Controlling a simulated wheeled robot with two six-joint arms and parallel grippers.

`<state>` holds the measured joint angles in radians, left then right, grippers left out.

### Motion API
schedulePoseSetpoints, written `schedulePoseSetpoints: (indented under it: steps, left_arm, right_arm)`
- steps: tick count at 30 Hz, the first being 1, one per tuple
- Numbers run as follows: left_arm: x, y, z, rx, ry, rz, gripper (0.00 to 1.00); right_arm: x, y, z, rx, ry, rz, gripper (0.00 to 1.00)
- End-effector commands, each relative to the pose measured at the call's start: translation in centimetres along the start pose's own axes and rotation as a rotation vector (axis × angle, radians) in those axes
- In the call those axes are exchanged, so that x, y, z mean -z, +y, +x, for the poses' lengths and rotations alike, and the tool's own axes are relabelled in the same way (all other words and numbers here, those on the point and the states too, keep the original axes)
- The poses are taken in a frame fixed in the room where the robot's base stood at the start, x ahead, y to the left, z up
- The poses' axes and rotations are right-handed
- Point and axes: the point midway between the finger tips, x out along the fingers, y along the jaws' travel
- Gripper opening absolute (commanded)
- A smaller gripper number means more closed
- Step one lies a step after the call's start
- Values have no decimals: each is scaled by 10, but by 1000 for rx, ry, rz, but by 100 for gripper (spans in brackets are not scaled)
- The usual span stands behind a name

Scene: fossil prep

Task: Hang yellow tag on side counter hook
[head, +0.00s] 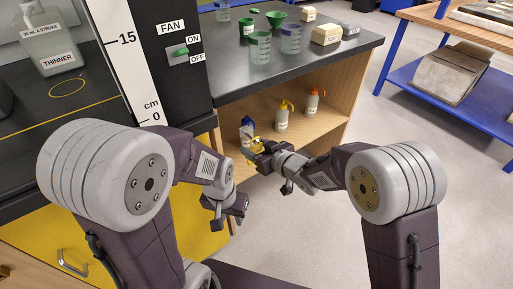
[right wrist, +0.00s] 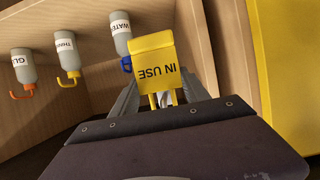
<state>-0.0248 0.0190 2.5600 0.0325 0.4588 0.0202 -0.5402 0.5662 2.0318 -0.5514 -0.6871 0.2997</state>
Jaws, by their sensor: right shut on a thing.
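The yellow tag (right wrist: 152,68), lettered "IN USE", stands between the fingers of my right gripper (right wrist: 165,95) in the right wrist view, its lettering upside down. My right gripper is shut on it. In the head view the tag (head: 256,146) is small, at the tip of my right gripper (head: 263,153), in front of the side counter's open shelf. I cannot make out the hook in either view.

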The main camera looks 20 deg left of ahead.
Motion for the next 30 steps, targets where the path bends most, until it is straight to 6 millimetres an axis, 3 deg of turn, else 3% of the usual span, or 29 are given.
schedulePoseSetpoints:
  steps: [29,30]
  left_arm:
    - [0,0,-5,0,0,0,36]
    - [0,0,-5,0,0,0,36]
  right_arm:
    - [6,0,17,0,1,0,0]
    - [6,0,17,0,1,0,62]
